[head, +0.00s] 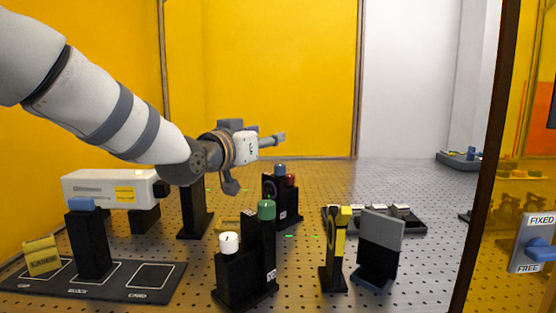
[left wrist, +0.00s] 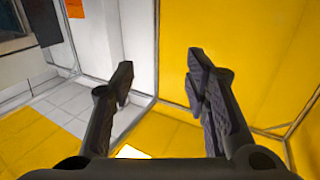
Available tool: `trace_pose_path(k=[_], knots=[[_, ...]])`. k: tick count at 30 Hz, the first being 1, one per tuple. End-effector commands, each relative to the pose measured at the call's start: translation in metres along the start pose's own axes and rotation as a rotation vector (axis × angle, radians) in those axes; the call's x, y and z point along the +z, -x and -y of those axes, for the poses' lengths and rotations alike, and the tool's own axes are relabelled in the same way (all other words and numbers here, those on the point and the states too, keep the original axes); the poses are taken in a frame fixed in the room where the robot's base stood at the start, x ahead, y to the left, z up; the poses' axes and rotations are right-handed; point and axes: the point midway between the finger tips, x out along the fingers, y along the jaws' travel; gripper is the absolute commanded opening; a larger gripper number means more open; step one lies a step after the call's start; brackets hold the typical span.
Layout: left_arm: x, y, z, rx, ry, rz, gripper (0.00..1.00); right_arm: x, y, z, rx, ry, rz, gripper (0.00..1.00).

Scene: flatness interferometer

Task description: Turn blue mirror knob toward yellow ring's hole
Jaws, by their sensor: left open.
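A blue knob (head: 280,169) sits on top of a black mirror mount (head: 285,213) mid-table, with a red knob (head: 291,180) beside it. A yellow ring (head: 340,220) on a black post stands nearer and to the right, seen nearly edge-on; its hole is hard to make out. My left gripper (head: 268,139) is in the air above and a little left of the blue knob, apart from it in the picture. In the left wrist view its two fingers (left wrist: 160,85) are spread with nothing between them. My right gripper is not in view.
A nearer black mount carries a green knob (head: 266,209) and a white knob (head: 229,243). A grey plate (head: 381,232) stands right of the ring. A white laser box (head: 110,189) is at left. A dark frame post (head: 487,160) and a FIXED/FREE switch (head: 538,246) are at right.

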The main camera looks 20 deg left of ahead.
Motion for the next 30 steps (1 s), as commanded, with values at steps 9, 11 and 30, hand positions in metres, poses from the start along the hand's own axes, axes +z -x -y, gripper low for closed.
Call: trace_pose_path(k=[9, 11, 30], knots=[[0.058, 0.000, 0.001, 0.000, 0.002, 0.007, 0.42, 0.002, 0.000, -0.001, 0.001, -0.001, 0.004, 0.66], [0.076, 0.000, 0.001, 0.000, 0.001, 0.007, 0.42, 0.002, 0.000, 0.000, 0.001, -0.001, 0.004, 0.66], [0.080, -0.075, 0.001, 0.000, 0.000, 0.000, 0.42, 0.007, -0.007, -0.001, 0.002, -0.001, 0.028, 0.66]])
